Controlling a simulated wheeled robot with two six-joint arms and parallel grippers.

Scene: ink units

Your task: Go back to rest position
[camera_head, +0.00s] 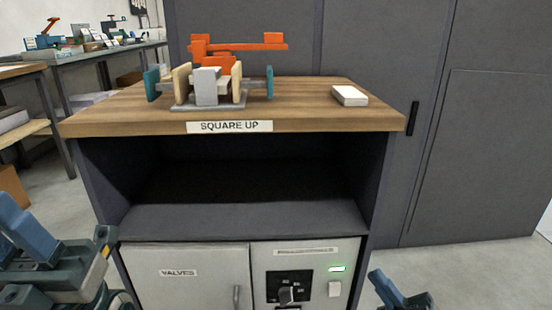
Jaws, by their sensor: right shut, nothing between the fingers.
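My right gripper (402,297) shows at the bottom edge, right of the cabinet front. It is shut with nothing in it and is cut off by the frame. My left arm comes in at the bottom left with its blue and dark links, and I cannot make out its fingers. Both arms are low, below the wooden worktop (110,122) and apart from the things on it.
On the worktop stand an orange and beige clamp fixture (206,88) and a white block (350,95). Below are an empty dark shelf (240,219), a valves door (180,285) and a control panel (310,290) with a green light. A grey side bench (85,54) stands back left.

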